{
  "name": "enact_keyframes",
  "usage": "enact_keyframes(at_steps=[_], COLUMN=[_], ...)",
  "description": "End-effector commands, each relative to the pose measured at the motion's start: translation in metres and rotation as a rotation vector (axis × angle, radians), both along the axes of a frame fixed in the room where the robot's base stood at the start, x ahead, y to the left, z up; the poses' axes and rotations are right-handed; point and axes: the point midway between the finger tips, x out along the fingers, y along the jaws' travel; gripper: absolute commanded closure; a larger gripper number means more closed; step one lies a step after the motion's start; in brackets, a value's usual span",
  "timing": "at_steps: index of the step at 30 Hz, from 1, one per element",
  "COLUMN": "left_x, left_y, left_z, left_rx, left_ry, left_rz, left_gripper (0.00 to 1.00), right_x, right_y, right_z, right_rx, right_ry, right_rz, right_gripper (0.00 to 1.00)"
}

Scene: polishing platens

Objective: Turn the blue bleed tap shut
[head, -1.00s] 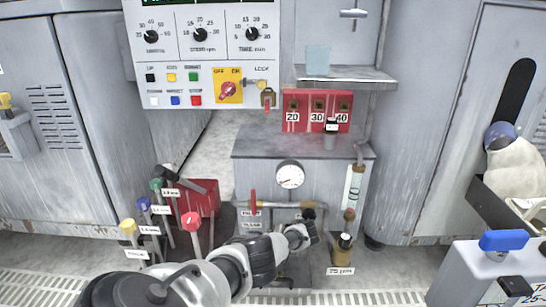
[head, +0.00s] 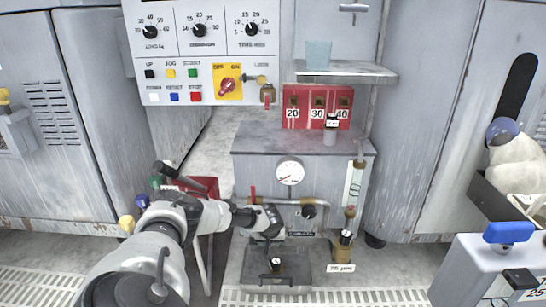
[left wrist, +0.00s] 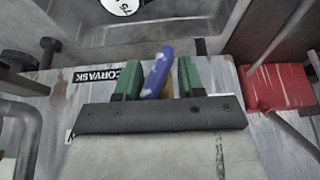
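My left gripper (head: 268,222) is in front of the grey cabinet (head: 262,141), just below its round gauge. In the left wrist view, a blue tap handle (left wrist: 157,74) with pale worn patches stands slightly tilted between the two green fingers of my left gripper (left wrist: 160,80). The fingers are apart, with a gap on the right of the handle; I cannot tell whether the left finger touches it. This handle is hidden behind my gripper in the head view. My right gripper is not in view.
A red lever (head: 253,194) and a pipe run beside my gripper. A low tray (head: 303,273) lies below. Knobbed levers, one with a yellow knob (head: 127,223), stand close to my left arm. Another blue handle (head: 508,232) tops a grey box at the right.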

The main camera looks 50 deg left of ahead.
Motion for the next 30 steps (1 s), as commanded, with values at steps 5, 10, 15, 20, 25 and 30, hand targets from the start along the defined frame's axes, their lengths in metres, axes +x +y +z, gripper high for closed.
enact_keyframes(at_steps=[5,10,15,20,25,30], left_x=[-0.007,-0.014,-0.022,-0.022,-0.017,-0.015], left_y=[-0.008,-0.017,-0.026,-0.041,-0.058,-0.075], left_z=[0.033,0.061,0.093,0.111,0.118,0.123], left_rx=[0.000,0.000,0.001,0.001,0.009,0.014], left_ry=[0.004,0.005,0.003,0.003,-0.004,-0.008], left_rz=[-0.002,-0.003,-0.003,-0.045,-0.143,-0.232], left_gripper=[0.62,0.62,0.62,0.62,0.62,0.62], right_x=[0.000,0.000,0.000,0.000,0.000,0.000], right_y=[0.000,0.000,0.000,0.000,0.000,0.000], right_z=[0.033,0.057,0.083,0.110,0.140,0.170], right_rx=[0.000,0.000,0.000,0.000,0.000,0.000], right_ry=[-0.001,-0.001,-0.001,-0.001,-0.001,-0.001], right_rz=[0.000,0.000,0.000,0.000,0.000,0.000], right_gripper=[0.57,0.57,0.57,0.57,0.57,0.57])
